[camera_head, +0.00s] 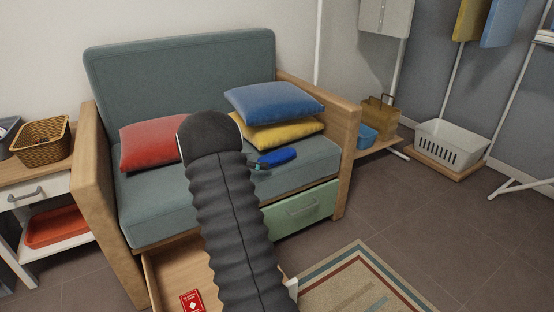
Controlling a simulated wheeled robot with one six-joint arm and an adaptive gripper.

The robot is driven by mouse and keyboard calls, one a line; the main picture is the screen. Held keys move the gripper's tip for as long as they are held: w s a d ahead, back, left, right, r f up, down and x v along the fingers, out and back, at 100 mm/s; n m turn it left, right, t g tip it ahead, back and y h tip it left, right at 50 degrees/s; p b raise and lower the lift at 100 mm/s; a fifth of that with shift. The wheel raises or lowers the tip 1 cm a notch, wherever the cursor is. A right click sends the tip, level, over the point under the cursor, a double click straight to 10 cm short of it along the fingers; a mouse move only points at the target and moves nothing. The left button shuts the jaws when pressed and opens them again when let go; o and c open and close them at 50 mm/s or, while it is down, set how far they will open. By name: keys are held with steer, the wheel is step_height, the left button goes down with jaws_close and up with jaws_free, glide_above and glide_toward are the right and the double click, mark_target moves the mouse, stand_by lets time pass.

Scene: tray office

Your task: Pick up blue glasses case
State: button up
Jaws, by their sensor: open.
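The blue glasses case (277,157) lies on the grey-green sofa seat, in front of the yellow cushion and to the right of my arm. It is a small, rounded, elongated blue shape. A small teal and dark item, too small to make out, shows at its left end. My dark, ribbed arm rises from the bottom of the view and ends in a rounded black joint over the sofa.
A red cushion (150,142) is left of my arm; a blue cushion (273,102) lies on a yellow cushion (277,134) at right. Wooden armrests flank the seat. Below, an open drawer (168,273) holds a red packet (192,301), beside a green drawer front (300,208).

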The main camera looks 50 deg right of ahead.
mark_target(261, 160)
steer(key=x, duration=0.4)
steer(key=shift+w+d+b, duration=0.1)
steer(key=shift+d+b, duration=0.15)
steer(key=shift+b, duration=0.05)
steer(key=c, duration=1.3)
